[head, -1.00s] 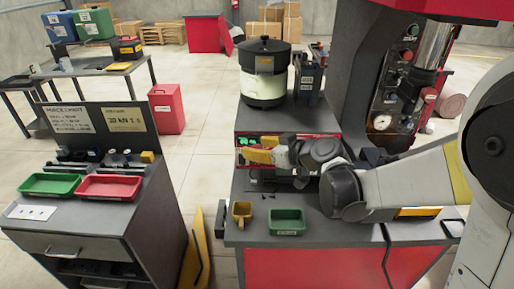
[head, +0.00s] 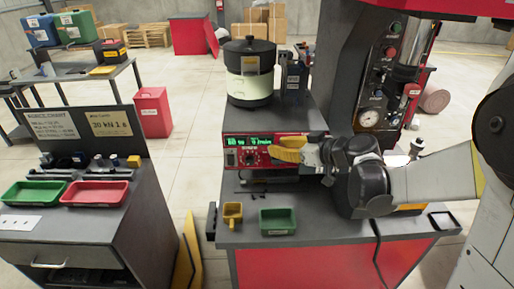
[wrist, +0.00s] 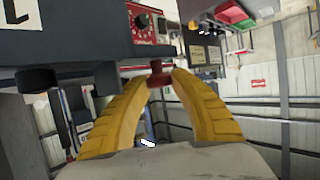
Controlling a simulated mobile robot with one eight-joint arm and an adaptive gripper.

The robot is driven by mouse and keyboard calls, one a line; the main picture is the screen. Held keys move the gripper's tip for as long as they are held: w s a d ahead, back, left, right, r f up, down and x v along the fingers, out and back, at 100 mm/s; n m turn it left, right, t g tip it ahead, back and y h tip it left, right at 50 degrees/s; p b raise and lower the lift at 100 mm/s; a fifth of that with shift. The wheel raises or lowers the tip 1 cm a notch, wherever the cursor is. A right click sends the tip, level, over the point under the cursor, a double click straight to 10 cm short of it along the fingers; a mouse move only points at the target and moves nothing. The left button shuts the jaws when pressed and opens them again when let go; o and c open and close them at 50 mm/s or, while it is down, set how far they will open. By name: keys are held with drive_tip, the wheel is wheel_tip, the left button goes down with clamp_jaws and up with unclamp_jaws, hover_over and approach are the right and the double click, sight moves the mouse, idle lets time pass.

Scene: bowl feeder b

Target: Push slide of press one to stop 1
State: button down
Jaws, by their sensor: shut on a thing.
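My gripper (head: 274,150) has yellow fingers and is in front of the red control panel (head: 240,156) of the press bench. In the wrist view the gripper (wrist: 157,72) is shut on a small red knob (wrist: 155,68), which shows between the fingertips. Its dark mount is partly hidden behind the fingers. I cannot tell from these views where the slide stands against stop 1. A dark block (head: 211,220) sticks out past the bench's left edge; I cannot tell if it belongs to the slide. In the wrist view the red panel (wrist: 145,22) is just beyond the fingertips.
A yellow scoop-like holder (head: 232,213) and a green tray (head: 278,222) are on the bench front. A black-and-white pot (head: 250,80) stands above the panel. A cart with a green tray (head: 35,192) and a red tray (head: 95,193) is at left, across a floor gap.

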drive_tip(key=d, duration=1.9)
drive_tip(key=shift+s+f+b, duration=0.1)
drive_tip(key=shift+s+b, duration=0.2)
drive_tip(key=shift+s, duration=0.05)
drive_tip(key=c, duration=1.1)
unclamp_jaws()
drive_tip(key=shift+c, duration=0.2)
drive_tip(key=v, duration=1.2)
drive_tip(key=shift+w+a, duration=0.1)
